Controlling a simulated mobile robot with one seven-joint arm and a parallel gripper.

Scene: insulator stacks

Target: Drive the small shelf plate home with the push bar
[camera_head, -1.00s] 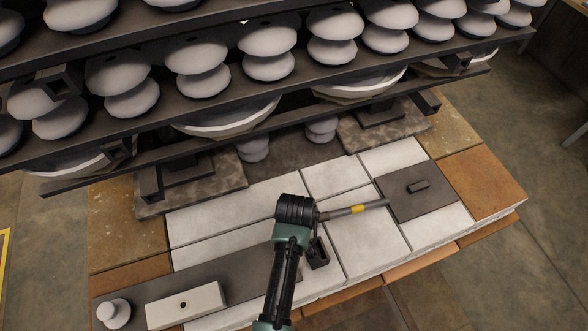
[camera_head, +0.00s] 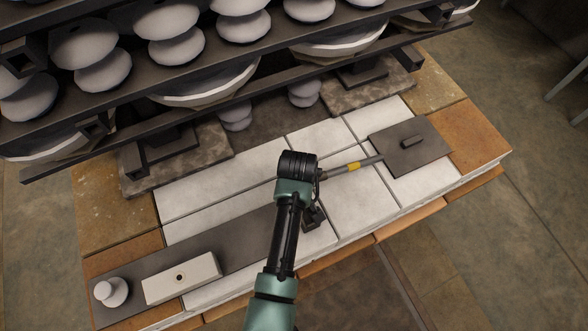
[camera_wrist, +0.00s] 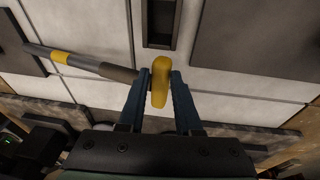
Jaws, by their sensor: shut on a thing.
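The small shelf plate (camera_head: 432,151) is a dark, flat plate with a raised grip block. It lies on pale tiles at the right end of the bench. The push bar (camera_head: 338,171) is a grey rod with a yellow band. My gripper (camera_wrist: 160,82) is shut on the push bar's yellow grip (camera_wrist: 160,72). The bar reaches right in the head view, its tip at the plate's left edge; I cannot tell whether they touch. In the wrist view the rod (camera_wrist: 100,67) runs up and left towards the plate (camera_wrist: 40,38).
A rack of grey insulators (camera_head: 170,45) overhangs the back of the bench. A dark open box (camera_wrist: 160,25) stands by my gripper. A long dark plate (camera_head: 225,250) at front left bears a pale block (camera_head: 182,278) and a white knob (camera_head: 110,292).

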